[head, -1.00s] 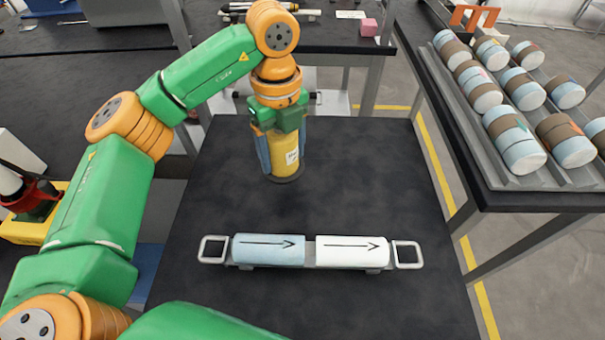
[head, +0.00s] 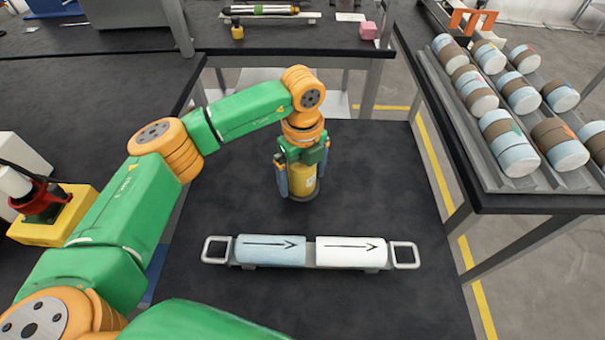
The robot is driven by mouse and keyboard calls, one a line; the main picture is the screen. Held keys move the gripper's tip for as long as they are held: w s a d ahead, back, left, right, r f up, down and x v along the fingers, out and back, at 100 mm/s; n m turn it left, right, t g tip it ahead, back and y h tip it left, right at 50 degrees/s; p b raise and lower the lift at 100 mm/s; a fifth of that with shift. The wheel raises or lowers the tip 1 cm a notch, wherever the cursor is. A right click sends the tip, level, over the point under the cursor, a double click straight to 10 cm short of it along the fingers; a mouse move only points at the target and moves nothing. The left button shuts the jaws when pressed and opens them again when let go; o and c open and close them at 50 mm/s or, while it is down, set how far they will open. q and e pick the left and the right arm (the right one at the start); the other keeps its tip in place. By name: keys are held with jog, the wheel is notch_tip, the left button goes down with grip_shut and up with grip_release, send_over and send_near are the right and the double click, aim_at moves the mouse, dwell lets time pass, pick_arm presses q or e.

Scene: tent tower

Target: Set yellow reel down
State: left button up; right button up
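The yellow reel (head: 301,186) is upright over the black table (head: 225,190), behind the two-roll holder. My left gripper (head: 302,180) comes down on it from above, with one finger on each side of the reel, and looks shut on it. The fingers and wrist hide the reel's upper part. Its dark bottom edge is at or very close to the table top; I cannot tell whether it touches. My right gripper is not in view.
A grey holder with two end handles (head: 405,255) carries a light blue roll (head: 270,249) and a white roll (head: 351,252), both marked with arrows. A sloped rack (head: 470,130) of banded rolls stands at right. The table around the reel is clear.

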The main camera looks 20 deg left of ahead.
pick_arm(q)
jog(key=shift+r, duration=0.15)
notch_tip(320, 180, up, 12)
jog(key=shift+r, duration=0.1)
dwell(0.5)
